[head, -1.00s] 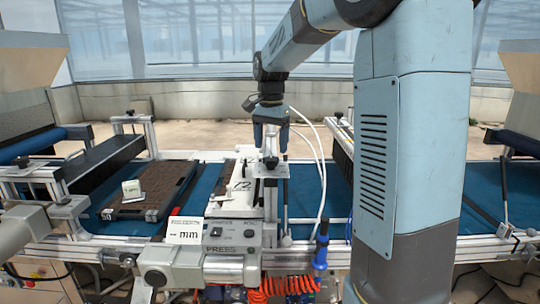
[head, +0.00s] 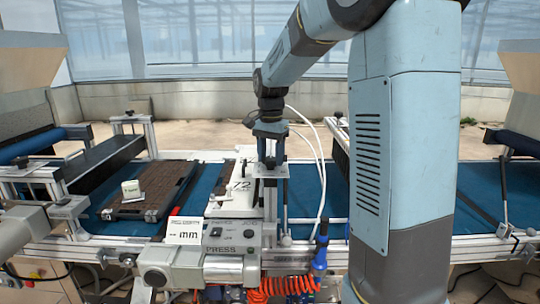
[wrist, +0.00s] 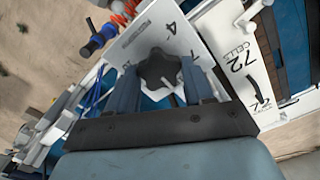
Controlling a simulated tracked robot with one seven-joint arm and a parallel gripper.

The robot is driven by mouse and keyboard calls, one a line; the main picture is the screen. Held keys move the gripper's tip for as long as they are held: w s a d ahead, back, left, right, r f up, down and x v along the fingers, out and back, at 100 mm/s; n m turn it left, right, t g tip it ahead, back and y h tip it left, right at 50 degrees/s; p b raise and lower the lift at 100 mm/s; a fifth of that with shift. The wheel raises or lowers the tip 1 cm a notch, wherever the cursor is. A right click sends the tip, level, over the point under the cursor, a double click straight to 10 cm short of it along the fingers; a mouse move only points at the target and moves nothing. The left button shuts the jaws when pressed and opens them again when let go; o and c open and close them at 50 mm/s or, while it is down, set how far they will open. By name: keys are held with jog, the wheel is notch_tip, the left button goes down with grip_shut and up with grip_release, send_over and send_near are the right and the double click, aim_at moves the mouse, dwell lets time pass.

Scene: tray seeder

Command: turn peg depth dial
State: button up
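In the wrist view, the peg depth dial is a black star-shaped knob (wrist: 160,68) on a white plate (wrist: 190,42) with printed numbers, a "4" among them. My gripper (wrist: 161,78) points down at it, with one blue-grey finger on each side of the knob. The fingers stand apart; narrow gaps seem to show between them and the knob, and contact is not clear. In the head view, my gripper (head: 270,152) is over the metal bracket beside the white "72" panel (head: 241,186). The knob is not distinguishable there.
A black soil tray (head: 150,205) with a small white labelled block (head: 131,189) lies on the blue belt to the left. A control box (head: 232,234) and a "mm" card (head: 184,231) stand in front. White hoses and a blue-handled tool (head: 320,255) are close on the right.

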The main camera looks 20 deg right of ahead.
jog(key=c, duration=0.5)
jog(key=shift+n, duration=0.4)
jog(key=n, duration=0.4)
jog(key=shift+n, duration=0.4)
jog(key=n, duration=0.6)
jog(key=o, duration=1)
jog(key=shift+o, duration=0.2)
